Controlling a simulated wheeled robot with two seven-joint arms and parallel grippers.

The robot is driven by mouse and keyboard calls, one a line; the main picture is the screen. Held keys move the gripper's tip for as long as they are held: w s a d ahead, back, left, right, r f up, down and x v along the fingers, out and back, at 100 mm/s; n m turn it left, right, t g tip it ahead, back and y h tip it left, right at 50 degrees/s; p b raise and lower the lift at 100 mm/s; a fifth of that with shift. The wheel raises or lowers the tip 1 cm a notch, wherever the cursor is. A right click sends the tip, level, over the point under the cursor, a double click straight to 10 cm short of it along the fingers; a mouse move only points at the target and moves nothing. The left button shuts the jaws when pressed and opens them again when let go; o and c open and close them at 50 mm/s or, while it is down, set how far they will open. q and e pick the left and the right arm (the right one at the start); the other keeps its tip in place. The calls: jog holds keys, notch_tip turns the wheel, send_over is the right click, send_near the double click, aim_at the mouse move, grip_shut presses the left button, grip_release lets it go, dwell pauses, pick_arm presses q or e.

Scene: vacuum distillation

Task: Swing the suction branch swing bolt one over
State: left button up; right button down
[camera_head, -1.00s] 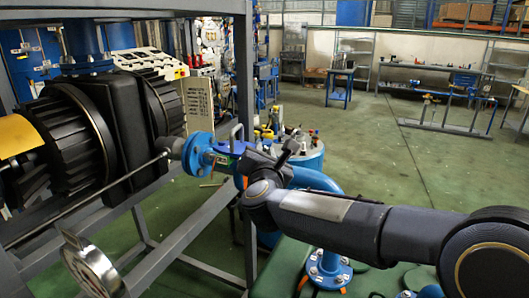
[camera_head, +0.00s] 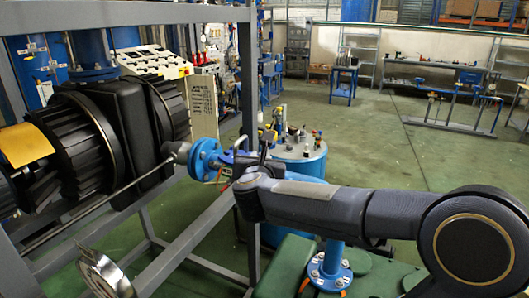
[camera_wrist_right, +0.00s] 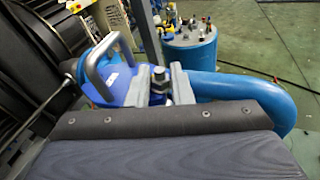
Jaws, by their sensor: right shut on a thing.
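The suction branch ends in a blue flange (camera_head: 205,158) beside the black pump, at left centre in the head view. In the right wrist view, a blue fitting with a grey handle (camera_wrist_right: 102,58) lies just beyond my wrist. My right gripper (camera_wrist_right: 160,84) is at the fitting's right side, its two grey fingers shut on a small metal bolt end (camera_wrist_right: 158,78), the swing bolt. In the head view, my right gripper (camera_head: 241,160) is just right of the flange, and the wrist hides most of the bolt. My left gripper is not in view.
A thick blue pipe bend (camera_wrist_right: 275,95) curves down right of the gripper. A grey frame post (camera_head: 248,90) stands close behind. A blue drum (camera_head: 300,158) with small items on top is behind my arm.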

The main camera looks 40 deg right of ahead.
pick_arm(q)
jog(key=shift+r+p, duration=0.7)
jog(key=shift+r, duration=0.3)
pick_arm(e)
jog(key=shift+w+a+n+g, duration=0.2)
jog(key=shift+w+n+g, duration=0.2)
jog(key=shift+n, duration=0.2)
jog(key=c, duration=1.5)
grip_release()
jog(key=shift+c, duration=0.2)
